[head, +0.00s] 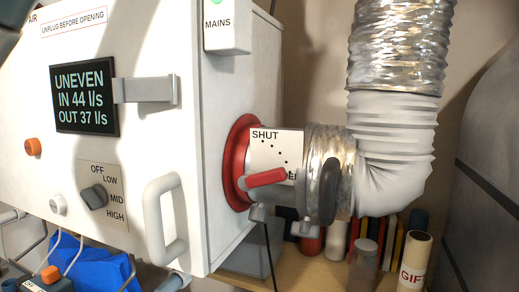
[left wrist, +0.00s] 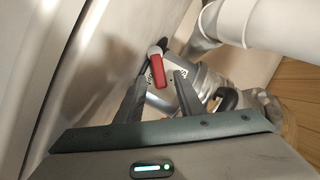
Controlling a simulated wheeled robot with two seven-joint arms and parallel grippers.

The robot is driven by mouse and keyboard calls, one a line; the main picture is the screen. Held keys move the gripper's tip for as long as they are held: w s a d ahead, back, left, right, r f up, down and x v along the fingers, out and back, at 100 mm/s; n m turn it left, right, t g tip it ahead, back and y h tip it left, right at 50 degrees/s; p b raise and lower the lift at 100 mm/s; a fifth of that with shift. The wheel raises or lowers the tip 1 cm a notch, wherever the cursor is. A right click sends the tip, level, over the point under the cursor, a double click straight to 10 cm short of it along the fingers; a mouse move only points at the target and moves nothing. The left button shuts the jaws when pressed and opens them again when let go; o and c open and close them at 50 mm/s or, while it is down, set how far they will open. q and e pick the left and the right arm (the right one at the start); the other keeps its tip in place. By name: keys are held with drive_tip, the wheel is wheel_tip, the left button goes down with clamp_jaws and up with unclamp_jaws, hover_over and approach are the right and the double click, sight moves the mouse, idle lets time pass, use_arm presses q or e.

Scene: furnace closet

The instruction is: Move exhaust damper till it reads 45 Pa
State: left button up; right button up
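In the head view a damper (head: 283,145) with a red lever (head: 265,178) joins the unit's right side to a duct. Its plate reads SHUT at the top; the lower word is partly covered by the lever, which points right and slightly up. The display (head: 85,100) reads UNEVEN, IN 44 l/s, OUT 37 l/s; no Pa figure shows. In the left wrist view my left gripper (left wrist: 158,78) is open, its fingers apart with a red lever (left wrist: 158,72) showing between and beyond them. I cannot tell whether this is the same damper, or whether they touch. My right gripper is not in view.
The white unit (head: 150,45) has a handle (head: 165,220), a grey latch (head: 145,89) and an OFF/LOW/MID/HIGH knob (head: 94,195). A foil and white duct (head: 395,150) rises behind the damper. Bottles and cans stand on a wooden shelf (head: 312,272). A large grey curved body (head: 495,150) stands right.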

use_arm(q)
drive_tip(key=shift+s+d+f, duration=0.25)
drive_tip(key=shift+s+f, duration=0.25)
drive_tip(key=shift+f, duration=0.05)
drive_tip(key=v, duration=0.4)
drive_tip(key=shift+s+a+r+b, duration=0.3)
drive_tip(key=shift+r+b, duration=0.1)
drive_tip(key=shift+r, duration=0.05)
drive_tip(key=shift+s+r, duration=0.25)
drive_tip(key=shift+s, duration=0.25)
drive_tip(key=shift+b+v, duration=0.35)
drive_tip(key=shift+v, duration=0.8)
drive_tip(key=b+v, duration=0.1)
drive_tip(key=v, duration=0.7)
drive_tip(key=shift+s+r, duration=0.2)
drive_tip(key=shift+w+a+f, duration=0.1)
drive_tip(key=shift+a, duration=0.05)
